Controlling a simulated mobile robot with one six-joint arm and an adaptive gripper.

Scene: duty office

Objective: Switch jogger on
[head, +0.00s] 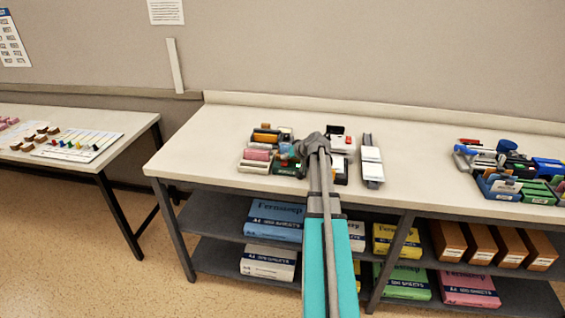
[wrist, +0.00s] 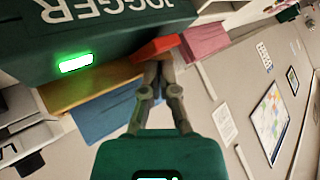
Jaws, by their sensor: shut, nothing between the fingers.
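The jogger (wrist: 120,22) is a dark green box with white lettering, large and tilted in the upper left of the wrist view. A green light (wrist: 76,63) glows on its face. A red switch-like part (wrist: 155,48) sits at its edge. My gripper (wrist: 158,68) is shut and empty, its fingertips right at the red part; I cannot tell whether they touch. In the head view my gripper (head: 312,146) is over the cluster on the middle table, and a dark green piece (head: 287,168), probably the jogger, shows beside it, partly hidden by my arm.
The middle table (head: 215,150) also holds a white and grey device (head: 371,162) right of my arm and a cluttered group (head: 510,165) at the far right. A left table (head: 85,120) stands apart.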

